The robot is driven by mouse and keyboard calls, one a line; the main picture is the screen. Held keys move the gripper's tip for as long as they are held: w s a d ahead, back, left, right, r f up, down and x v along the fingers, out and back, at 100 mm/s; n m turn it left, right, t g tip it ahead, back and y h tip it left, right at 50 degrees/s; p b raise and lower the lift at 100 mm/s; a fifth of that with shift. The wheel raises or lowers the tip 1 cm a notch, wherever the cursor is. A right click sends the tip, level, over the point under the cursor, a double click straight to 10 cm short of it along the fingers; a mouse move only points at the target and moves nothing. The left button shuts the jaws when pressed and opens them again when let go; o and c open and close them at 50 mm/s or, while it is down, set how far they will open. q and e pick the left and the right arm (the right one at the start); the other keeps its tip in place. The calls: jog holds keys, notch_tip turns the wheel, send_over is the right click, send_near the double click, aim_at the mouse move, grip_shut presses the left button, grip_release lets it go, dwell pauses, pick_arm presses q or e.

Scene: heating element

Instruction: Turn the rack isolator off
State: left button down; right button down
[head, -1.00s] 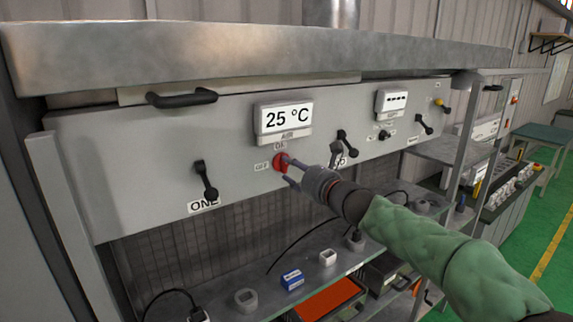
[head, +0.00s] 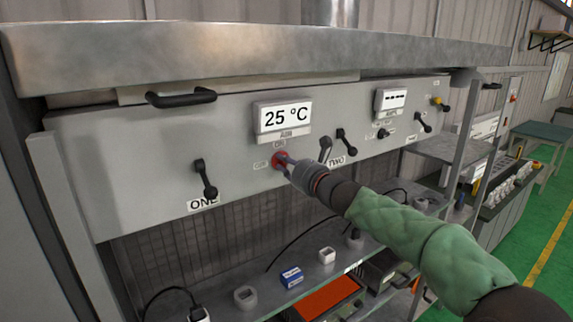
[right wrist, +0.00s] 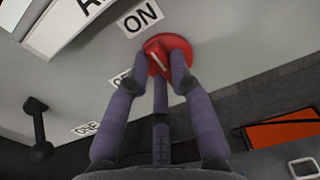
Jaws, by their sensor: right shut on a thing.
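The rack isolator is a red rotary knob (head: 279,158) on the grey front panel, below the "25 °C" display. It also shows in the right wrist view (right wrist: 168,48), with a pale line across its grip. An "ON" label (right wrist: 140,18) is above it, and an "OFF" label (head: 261,165) is to its left, partly hidden by a finger in the right wrist view. My right gripper (head: 285,164) is shut on the red knob, its fingers around the grip (right wrist: 157,72). Which label the knob points to is hard to tell. My left gripper is not in view.
Black levers "ONE" (head: 206,179) and "TWO" (head: 346,143) flank the knob. A black handle (head: 181,97) is above left, under the metal hood (head: 250,55). A shelf below holds a blue box (head: 291,277) and several small blocks.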

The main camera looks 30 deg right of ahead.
jog(key=shift+f, duration=0.1)
jog(key=n+b, duration=0.3)
jog(key=shift+f, duration=0.15)
jog(key=n+b, duration=0.3)
jog(key=n, duration=0.1)
jog(key=shift+a+f+n+b, duration=0.15)
jog(key=shift+n+b, duration=0.25)
jog(key=n+b, duration=0.3)
jog(key=n, duration=0.2)
jog(key=shift+f+n, duration=0.15)
jog(key=shift+n, duration=0.15)
jog(key=shift+n+b, duration=1.55)
jog(key=shift+n, duration=0.75)
jog(key=c, duration=1.1)
grip_release()
